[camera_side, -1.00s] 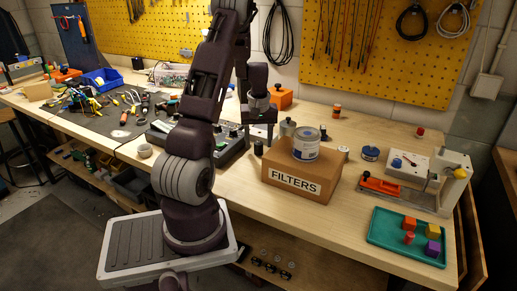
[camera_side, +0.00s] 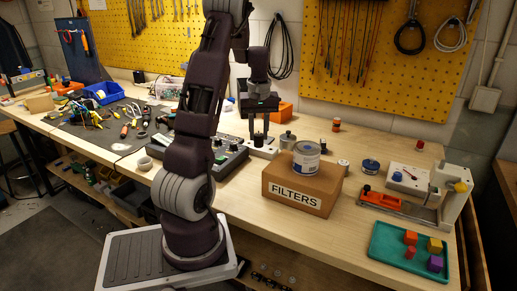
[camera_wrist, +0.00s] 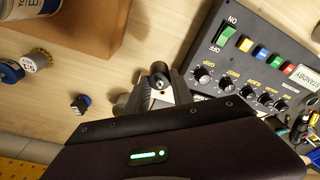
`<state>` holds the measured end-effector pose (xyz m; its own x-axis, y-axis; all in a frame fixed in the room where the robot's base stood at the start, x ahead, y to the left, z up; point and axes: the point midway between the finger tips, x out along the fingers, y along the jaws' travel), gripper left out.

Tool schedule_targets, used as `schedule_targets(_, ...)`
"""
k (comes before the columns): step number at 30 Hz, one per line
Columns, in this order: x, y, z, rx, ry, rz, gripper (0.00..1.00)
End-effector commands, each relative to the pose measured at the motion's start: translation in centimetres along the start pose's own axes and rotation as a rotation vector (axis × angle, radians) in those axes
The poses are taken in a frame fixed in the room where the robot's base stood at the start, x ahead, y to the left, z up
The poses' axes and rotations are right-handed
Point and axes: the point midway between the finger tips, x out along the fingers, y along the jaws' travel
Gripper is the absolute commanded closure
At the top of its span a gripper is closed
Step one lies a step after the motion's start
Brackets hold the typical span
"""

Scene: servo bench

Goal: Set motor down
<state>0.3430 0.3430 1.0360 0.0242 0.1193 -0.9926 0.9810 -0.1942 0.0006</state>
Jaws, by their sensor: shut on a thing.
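The motor looks like a small dark cylinder (camera_side: 258,138) in the side view, under my gripper (camera_side: 259,122). My gripper is shut on it and holds it upright over a pale plate (camera_side: 265,153) beside the control box. I cannot tell whether the motor touches the plate. In the wrist view the dark round motor (camera_wrist: 160,70) shows between the grey fingertips of my gripper (camera_wrist: 158,92), with a bright metal part beside it. Much of it is hidden by the fingers.
The control box (camera_side: 222,158) with knobs and switches lies just left of the plate. A silver cylinder (camera_side: 287,140) stands close on the right. The FILTERS carton (camera_side: 302,188) with a can (camera_side: 306,157) on it stands nearer. A teal tray (camera_side: 385,257) is far right.

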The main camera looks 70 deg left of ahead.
Motion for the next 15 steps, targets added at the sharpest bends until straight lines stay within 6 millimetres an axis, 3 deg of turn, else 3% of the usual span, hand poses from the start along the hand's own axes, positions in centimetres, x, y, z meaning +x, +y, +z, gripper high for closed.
schedule_targets(5, -2.0, -0.5, 1.0, -0.13, -0.008, -0.014, 1.0)
schedule_targets(15, -3.4, -4.5, 9.1, -1.062, -0.019, -0.128, 1.0)
